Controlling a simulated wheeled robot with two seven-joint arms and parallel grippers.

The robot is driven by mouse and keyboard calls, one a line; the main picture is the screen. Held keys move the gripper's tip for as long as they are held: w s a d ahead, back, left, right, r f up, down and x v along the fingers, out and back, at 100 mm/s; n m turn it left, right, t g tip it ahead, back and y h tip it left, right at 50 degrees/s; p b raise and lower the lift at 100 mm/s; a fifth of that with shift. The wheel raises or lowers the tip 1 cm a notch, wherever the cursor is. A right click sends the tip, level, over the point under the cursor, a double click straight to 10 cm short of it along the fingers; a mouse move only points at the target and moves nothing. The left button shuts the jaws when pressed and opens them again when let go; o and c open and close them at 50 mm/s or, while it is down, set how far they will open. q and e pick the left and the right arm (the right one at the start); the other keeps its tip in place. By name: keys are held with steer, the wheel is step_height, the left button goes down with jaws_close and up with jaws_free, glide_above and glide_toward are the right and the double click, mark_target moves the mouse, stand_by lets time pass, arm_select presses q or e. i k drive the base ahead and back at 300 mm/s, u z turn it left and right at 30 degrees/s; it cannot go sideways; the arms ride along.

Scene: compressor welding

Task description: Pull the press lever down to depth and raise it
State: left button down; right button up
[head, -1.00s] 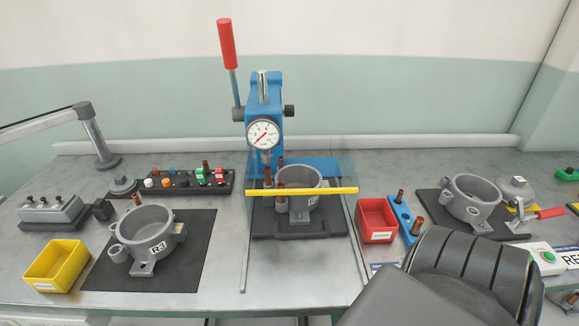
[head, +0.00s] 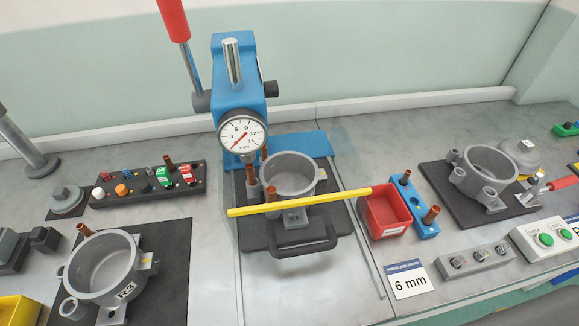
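The blue press (head: 238,75) stands at the back middle of the bench. Its lever has a red grip (head: 174,18) on a steel rod and points up, leaning left; the grip's top is cut off by the frame edge. The round dial gauge (head: 242,135) sits on the press front, its red needle pointing to the lower left. A grey compressor housing (head: 290,174) with copper stubs beside it sits under the press on a dark sliding tray (head: 302,240) with a handle. Neither of my grippers is in view, and nothing touches the lever.
A yellow bar (head: 298,202) crosses in front of the housing under the press. Another housing (head: 100,265) lies left and a third (head: 483,172) right. A button panel (head: 148,182), red bin (head: 385,212), blue stub holder (head: 414,205) and "6 mm" card (head: 408,281) stand nearby.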

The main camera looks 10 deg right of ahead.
mark_target(172, 13)
steer(key=k, duration=1.25)
steer(key=z, duration=0.55)
steer(key=i, duration=0.95)
steer(key=z, duration=0.45)
